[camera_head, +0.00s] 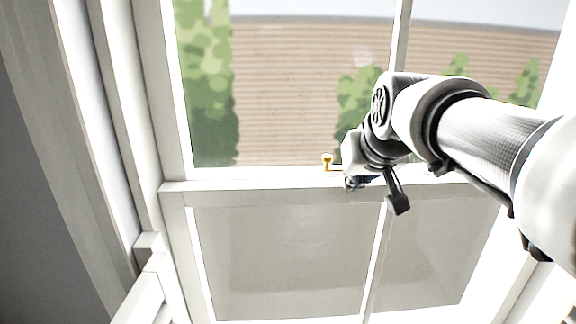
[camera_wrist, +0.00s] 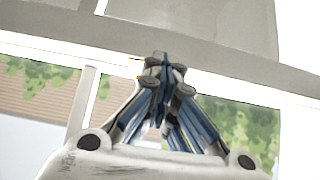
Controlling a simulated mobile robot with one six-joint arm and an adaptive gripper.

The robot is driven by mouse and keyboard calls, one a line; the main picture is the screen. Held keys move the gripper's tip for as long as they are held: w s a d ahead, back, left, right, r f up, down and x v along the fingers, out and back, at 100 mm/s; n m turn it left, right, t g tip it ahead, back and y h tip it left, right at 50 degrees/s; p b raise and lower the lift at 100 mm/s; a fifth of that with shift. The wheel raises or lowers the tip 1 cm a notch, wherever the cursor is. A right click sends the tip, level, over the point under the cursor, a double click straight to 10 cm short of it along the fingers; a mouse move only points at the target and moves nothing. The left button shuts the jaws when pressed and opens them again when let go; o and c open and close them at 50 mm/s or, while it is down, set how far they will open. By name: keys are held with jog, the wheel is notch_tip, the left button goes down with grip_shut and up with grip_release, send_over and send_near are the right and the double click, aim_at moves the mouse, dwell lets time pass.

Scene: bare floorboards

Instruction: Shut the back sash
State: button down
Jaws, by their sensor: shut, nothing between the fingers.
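The white window sash (camera_head: 265,188) stands ahead of me, its horizontal rail crossing the middle of the head view. Clear glass with an outdoor scene shows above the rail, and greyish panes show below it. I cannot tell from the frames which part is the back sash. A small gold latch (camera_head: 327,160) sits on the rail, left of my gripper. My gripper (camera_head: 353,183) is at the rail, partly hidden by its own wrist. In the wrist view my gripper (camera_wrist: 160,62) is shut and empty, its tips overlapping the white rail (camera_wrist: 215,72). Contact is unclear.
The white side frame (camera_head: 128,130) runs down the left, with a white ledge (camera_head: 143,296) at its lower end. A vertical bar (camera_head: 376,262) divides the lower panes. The space in front of the glass left of my arm is clear.

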jog(key=w+r+p+v, duration=0.2)
jog(key=v, duration=1)
jog(key=s+f+g+b, duration=0.1)
jog(key=s+f+b, duration=0.6)
jog(key=f, duration=0.8)
jog(key=s+f+g+b, duration=0.2)
jog(key=s+f+b, duration=0.5)
jog(key=f, duration=0.9)
jog(key=s+a+f+g+b, duration=0.1)
jog(key=s+f+b, duration=0.6)
jog(key=f, duration=0.9)
jog(key=shift+s, duration=0.5)
